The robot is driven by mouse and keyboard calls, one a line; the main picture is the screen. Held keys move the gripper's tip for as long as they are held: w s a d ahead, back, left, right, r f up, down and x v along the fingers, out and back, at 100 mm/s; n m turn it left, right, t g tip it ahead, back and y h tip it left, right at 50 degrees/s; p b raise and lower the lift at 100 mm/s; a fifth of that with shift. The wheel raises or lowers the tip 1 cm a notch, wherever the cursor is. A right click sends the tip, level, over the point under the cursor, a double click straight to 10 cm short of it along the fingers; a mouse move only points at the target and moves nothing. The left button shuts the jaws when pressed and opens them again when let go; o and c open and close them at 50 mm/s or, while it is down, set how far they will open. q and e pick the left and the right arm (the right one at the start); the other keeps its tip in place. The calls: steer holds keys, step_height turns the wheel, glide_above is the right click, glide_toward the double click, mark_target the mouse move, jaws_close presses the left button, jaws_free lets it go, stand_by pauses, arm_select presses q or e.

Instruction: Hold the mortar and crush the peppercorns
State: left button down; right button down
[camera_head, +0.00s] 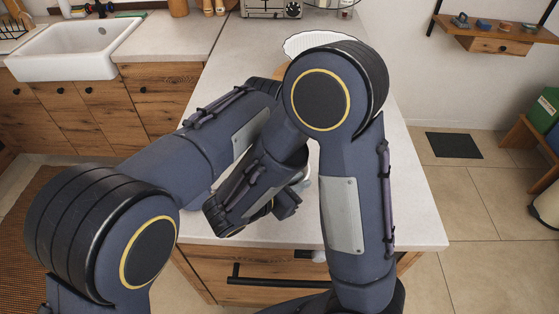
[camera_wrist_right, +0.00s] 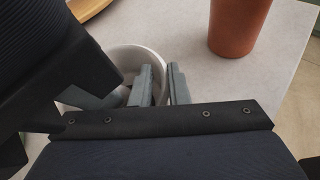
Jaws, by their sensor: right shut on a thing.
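A white bowl-shaped mortar (camera_wrist_right: 128,54) stands on the pale worktop in the right wrist view. In the head view only a pale sliver of it (camera_head: 305,178) shows behind my arms. My right gripper (camera_wrist_right: 164,84) has its grey fingers at the mortar's right rim, one on each side of the wall, shut on it. It shows as a dark shape in the head view (camera_head: 287,205). A dark part, seemingly my left gripper (camera_wrist_right: 102,92), reaches over the mortar from the left; its fingers are not clear. I cannot make out the pestle or peppercorns.
A terracotta pot (camera_wrist_right: 240,24) stands beside the mortar, and a wooden rim (camera_wrist_right: 88,8) shows behind it. A white round dish (camera_head: 298,44) is farther back on the worktop (camera_head: 410,205). My crossed arms hide much of the worktop; its right edge is clear.

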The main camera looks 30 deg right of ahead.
arm_select(q)
steer(key=shift+s+f, duration=0.5)
steer(key=shift+f, duration=0.1)
steer(key=shift+s+d, duration=0.1)
steer(key=shift+d, duration=0.1)
steer(key=shift+s+d, duration=0.1)
steer(key=shift+d, duration=0.05)
steer(key=shift+r, duration=0.1)
steer(key=shift+w, duration=0.7)
steer(key=shift+a, duration=0.2)
